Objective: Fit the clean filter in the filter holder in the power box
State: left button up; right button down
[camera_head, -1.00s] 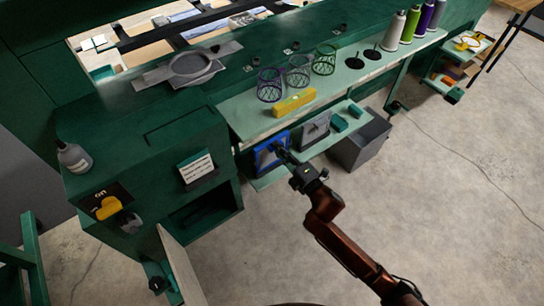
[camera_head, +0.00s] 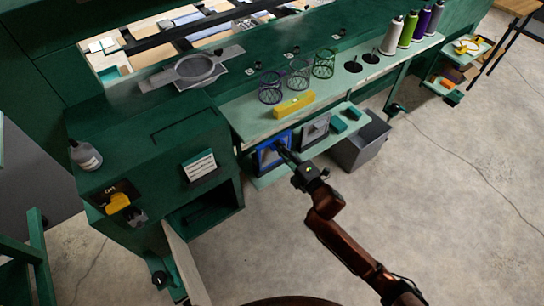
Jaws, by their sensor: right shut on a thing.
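A blue-framed filter (camera_head: 261,159) stands upright on the low shelf under the long green counter. My right gripper (camera_head: 284,152) is at its right part, shut on it; the fingertips are small and dark, so the exact contact is hard to see. A grey-framed filter (camera_head: 315,131) stands just to its right on the same shelf. The power box (camera_head: 165,150) is the green cabinet at left, with a dark open compartment (camera_head: 205,212) low in its front and its door (camera_head: 187,268) hanging open. The filter holder inside cannot be made out. My left gripper is not in view.
A yellow level (camera_head: 294,104) and wire baskets (camera_head: 298,75) sit on the pale shelf above the filters. A grey bin (camera_head: 361,147) stands right of the low shelf. A yellow switch (camera_head: 118,203) sticks out of the box front. The concrete floor in front is open.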

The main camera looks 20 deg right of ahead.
pick_arm(q)
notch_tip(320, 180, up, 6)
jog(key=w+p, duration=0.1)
jog(key=p, duration=0.4)
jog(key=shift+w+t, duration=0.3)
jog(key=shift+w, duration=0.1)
pick_arm(e)
jog(key=v, duration=1.5)
jog(key=shift+r, duration=0.2)
